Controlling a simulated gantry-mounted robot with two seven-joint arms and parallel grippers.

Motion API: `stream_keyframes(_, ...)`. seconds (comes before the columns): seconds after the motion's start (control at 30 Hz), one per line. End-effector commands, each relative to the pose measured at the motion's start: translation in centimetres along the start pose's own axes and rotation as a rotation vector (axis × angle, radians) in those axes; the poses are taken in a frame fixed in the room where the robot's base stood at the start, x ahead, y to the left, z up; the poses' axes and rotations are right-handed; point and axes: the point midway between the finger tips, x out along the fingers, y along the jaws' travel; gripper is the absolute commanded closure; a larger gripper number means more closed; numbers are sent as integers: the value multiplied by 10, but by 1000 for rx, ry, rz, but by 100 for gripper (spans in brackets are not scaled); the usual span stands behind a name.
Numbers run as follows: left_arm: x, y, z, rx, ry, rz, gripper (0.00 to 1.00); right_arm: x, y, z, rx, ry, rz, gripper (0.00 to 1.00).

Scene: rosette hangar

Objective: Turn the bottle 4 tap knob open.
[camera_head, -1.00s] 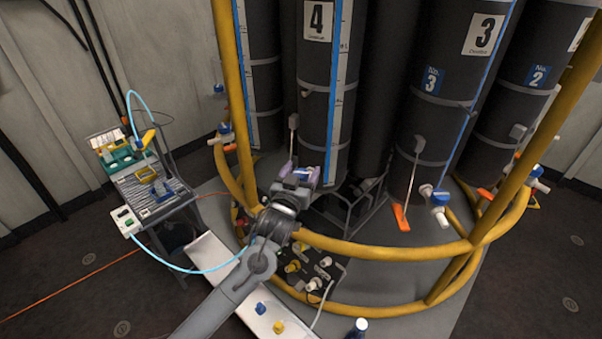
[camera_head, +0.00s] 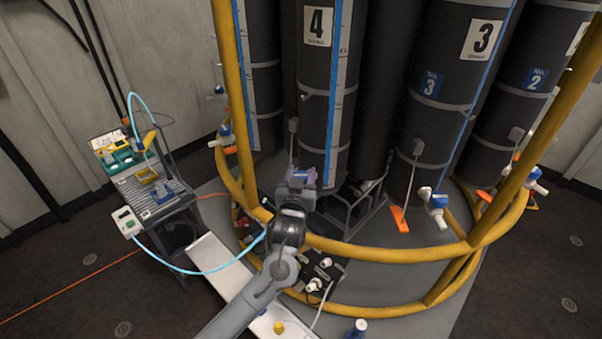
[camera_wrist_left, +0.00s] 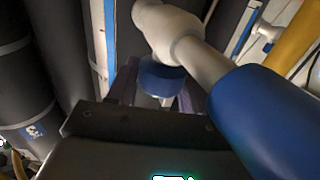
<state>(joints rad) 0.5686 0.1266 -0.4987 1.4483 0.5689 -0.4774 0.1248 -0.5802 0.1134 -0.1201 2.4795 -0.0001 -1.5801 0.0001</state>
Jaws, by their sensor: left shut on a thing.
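Bottle 4 (camera_head: 314,90) is a tall dark cylinder with a white "4" label, standing behind the yellow rail in the head view. My left gripper (camera_head: 303,178) is in front of its lower part and hides the tap there. In the left wrist view, a white tap body (camera_wrist_left: 178,35) with a round blue knob (camera_wrist_left: 160,77) shows. The purple fingers of my left gripper (camera_wrist_left: 157,92) are shut on this blue knob, one finger on each side. The knob's turn angle cannot be told. My right gripper is not in view.
A yellow ring rail (camera_head: 395,252) runs around the bottles. Bottle 3 (camera_head: 440,120) stands to the right, with an orange handle (camera_head: 399,219) below. A cluttered side table (camera_head: 160,205) is at left. A white tray (camera_head: 222,268) lies below my arm.

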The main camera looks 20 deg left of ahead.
Motion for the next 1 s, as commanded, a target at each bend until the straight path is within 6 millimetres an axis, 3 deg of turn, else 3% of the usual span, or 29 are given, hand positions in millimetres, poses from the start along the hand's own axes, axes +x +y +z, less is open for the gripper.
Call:
stream_keyframes(0.2, 0, 4, -2, -5, -5, -183, 80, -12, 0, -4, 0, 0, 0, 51)
stream_keyframes(0.37, 0, 4, 1, -4, -4, -336, 80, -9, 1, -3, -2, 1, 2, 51)
stream_keyframes(0.6, 0, 3, 6, -2, -1, -529, 80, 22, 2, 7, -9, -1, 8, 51)
stream_keyframes(1.0, 0, 1, 3, -1, 1, -686, 80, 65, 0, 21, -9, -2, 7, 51)
